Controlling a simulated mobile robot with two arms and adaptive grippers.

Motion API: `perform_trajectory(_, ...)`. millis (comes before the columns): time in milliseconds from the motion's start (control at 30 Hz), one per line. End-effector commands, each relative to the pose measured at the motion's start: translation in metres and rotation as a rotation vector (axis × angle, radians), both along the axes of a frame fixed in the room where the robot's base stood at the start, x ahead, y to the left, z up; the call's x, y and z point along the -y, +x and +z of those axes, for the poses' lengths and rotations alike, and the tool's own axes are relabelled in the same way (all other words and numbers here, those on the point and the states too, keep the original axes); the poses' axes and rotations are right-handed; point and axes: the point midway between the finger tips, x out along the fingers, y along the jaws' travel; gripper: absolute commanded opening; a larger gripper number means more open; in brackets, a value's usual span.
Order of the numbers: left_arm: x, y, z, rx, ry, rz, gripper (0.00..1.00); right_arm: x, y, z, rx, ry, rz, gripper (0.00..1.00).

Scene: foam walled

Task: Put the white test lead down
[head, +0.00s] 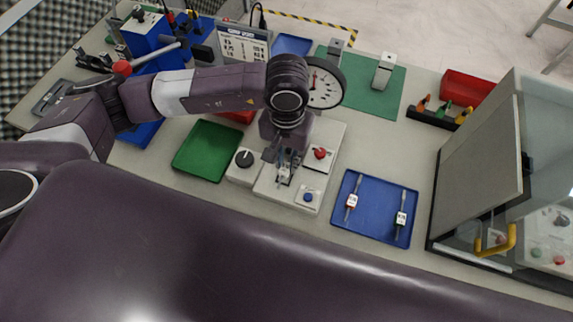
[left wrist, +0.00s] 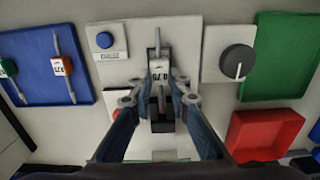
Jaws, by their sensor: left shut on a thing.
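The white test lead (left wrist: 159,68) has a white labelled body and a thin metal tip, seen in the left wrist view. In the head view it shows small (head: 283,174) below my left gripper (head: 285,160). My left gripper, also in the left wrist view (left wrist: 161,101), is shut on the lead, one finger on each side. The lead is over a dark slotted holder (left wrist: 161,126) on the white test panel (head: 268,188). I cannot tell whether it rests in the holder or hangs just above it. My right gripper is not in view.
A black knob (head: 244,158), red button (head: 320,153) and blue button (head: 308,197) surround the lead. A round gauge (head: 325,86) stands behind. A green tray (head: 204,150) lies left; a glass-sided cabinet (head: 545,130) stands right.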

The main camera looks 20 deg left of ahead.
Motion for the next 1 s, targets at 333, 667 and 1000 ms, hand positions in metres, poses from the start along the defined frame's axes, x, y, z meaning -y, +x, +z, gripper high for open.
perform_trajectory(333, 0.001, 0.002, 0.094, 0.011, -0.002, -0.002, 0.00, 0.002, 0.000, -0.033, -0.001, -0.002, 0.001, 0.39)
perform_trajectory(667, 0.000, 0.001, 0.161, 0.003, 0.001, 0.000, 0.00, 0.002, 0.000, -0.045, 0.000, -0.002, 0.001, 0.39)
perform_trajectory(1000, -0.034, 0.057, 0.168, 0.004, -0.013, 0.286, 0.00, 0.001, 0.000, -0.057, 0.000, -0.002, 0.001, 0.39)
